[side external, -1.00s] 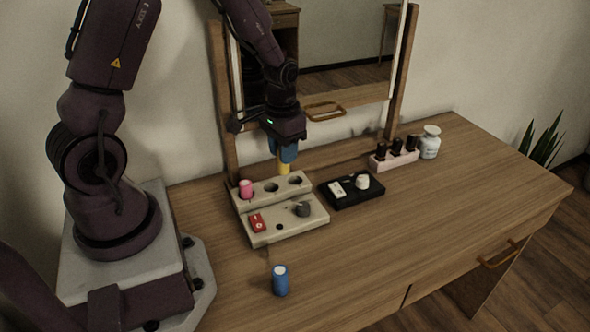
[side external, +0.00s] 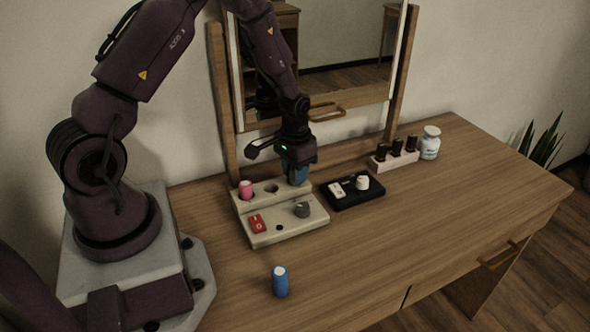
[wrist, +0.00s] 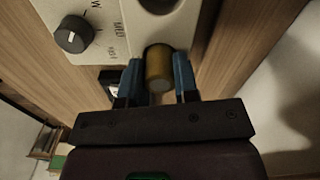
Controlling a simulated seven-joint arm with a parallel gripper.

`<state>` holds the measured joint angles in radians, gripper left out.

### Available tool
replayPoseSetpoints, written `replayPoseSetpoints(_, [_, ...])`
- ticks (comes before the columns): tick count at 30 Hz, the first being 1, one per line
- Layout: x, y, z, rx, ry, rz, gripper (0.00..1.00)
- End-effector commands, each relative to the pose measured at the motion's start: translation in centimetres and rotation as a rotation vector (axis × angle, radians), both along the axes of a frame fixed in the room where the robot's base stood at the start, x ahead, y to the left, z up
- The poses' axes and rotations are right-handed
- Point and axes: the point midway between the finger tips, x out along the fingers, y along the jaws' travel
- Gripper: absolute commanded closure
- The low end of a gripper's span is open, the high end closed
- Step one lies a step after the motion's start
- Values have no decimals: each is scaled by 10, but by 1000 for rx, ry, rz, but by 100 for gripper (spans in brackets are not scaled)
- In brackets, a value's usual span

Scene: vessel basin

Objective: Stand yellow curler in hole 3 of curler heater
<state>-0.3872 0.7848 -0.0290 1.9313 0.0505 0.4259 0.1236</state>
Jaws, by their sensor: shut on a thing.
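The beige curler heater (side external: 280,229) stands on the table, with a pink curler (side external: 246,189) in its left hole and an empty middle hole (side external: 271,188). My gripper (side external: 298,174) is low over its right-hand hole, pointing down. In the wrist view, my gripper (wrist: 159,80) is shut on the yellow curler (wrist: 159,66), one blue finger on each side. The curler's lower end is at the heater's top by that hole; I cannot tell how deep it sits. In the side view the fingers hide the curler and hole.
A blue curler (side external: 280,281) stands on the table in front of the heater. A pink bottle rack (side external: 394,160) and a white jar (side external: 430,143) stand farther right. The mirror frame (side external: 222,105) rises behind.

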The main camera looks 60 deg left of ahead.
Motion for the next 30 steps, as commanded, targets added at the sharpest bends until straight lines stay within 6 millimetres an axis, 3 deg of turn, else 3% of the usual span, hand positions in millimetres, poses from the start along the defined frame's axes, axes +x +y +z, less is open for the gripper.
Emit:
replayPoseSetpoints(1, [0,0,-2,0,1,0,94])
replayPoseSetpoints(2, [0,0,-1,0,0,0,65])
replayPoseSetpoints(4, [0,0,-1,0,0,0,49])
replayPoseSetpoints(5, [0,0,-1,0,0,0,46])
replayPoseSetpoints(13, [0,0,0,0,0,0,46])
replayPoseSetpoints(17, [1,0,11,2,-4,0,46])
replayPoseSetpoints(30, [1,0,100,2,-5,1,46])
